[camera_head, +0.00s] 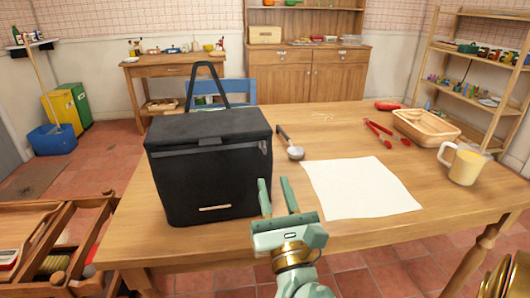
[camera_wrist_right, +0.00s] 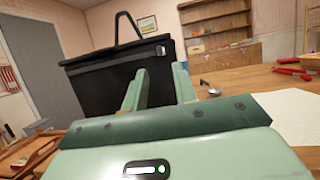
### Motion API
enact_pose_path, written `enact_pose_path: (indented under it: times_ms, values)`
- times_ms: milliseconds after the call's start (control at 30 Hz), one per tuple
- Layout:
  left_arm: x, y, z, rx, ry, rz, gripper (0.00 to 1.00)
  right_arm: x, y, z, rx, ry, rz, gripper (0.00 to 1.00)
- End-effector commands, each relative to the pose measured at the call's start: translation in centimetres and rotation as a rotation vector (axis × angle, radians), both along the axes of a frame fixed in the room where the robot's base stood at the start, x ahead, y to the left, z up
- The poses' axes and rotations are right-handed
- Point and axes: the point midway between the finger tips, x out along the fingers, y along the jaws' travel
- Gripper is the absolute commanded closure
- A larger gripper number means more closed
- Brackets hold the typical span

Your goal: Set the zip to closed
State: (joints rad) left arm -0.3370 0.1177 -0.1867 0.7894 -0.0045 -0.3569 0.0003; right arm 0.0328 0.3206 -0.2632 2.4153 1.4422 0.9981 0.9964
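A black cooler bag (camera_head: 210,175) with a raised carry strap (camera_head: 208,80) stands upright on the wooden table. A zip line (camera_head: 210,150) runs across its front just below the lid. A small grey zip pull (camera_head: 265,147) sits at the right end of that line; a shiny metal piece (camera_wrist_right: 161,50) shows there in the right wrist view. The lid looks down; whether the zip is fully closed I cannot tell. My right gripper (camera_head: 277,192) is open and empty, in front of the bag's right front corner, lower than the zip pull. My left gripper is not in view.
A ladle (camera_head: 294,152) lies right of the bag, beside a white paper sheet (camera_head: 360,186). Red tongs (camera_head: 378,130), a wooden basket (camera_head: 426,128) and a yellow mug (camera_head: 465,165) are farther right. A blue chair (camera_head: 236,88) stands behind the table.

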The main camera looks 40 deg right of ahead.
Motion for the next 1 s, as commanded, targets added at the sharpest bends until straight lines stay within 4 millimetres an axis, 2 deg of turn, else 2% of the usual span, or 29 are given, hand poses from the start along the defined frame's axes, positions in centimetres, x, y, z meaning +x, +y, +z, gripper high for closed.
enact_pose_path:
  times_ms: [100, 333, 500, 767, 900, 1000]
  values:
    - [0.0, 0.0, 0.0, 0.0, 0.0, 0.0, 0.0, 2.5, -1.3, 1.3, -0.001, -0.006, -0.001, 0.72]
    - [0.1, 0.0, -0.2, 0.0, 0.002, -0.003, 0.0, 6.0, -3.1, 2.8, -0.002, -0.001, 0.0, 0.72]
    - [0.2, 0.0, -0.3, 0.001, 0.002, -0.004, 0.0, 7.0, -3.7, 3.2, 0.0, 0.0, -0.001, 0.72]
    - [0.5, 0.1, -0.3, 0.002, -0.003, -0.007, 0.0, 7.1, -3.7, 3.3, 0.001, 0.001, -0.001, 0.72]
    - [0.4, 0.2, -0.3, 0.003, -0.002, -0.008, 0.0, 7.1, -3.7, 3.3, 0.001, 0.001, -0.001, 1.0]
    - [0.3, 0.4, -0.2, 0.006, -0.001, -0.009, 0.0, 7.1, -3.7, 3.3, 0.001, 0.001, -0.001, 1.0]
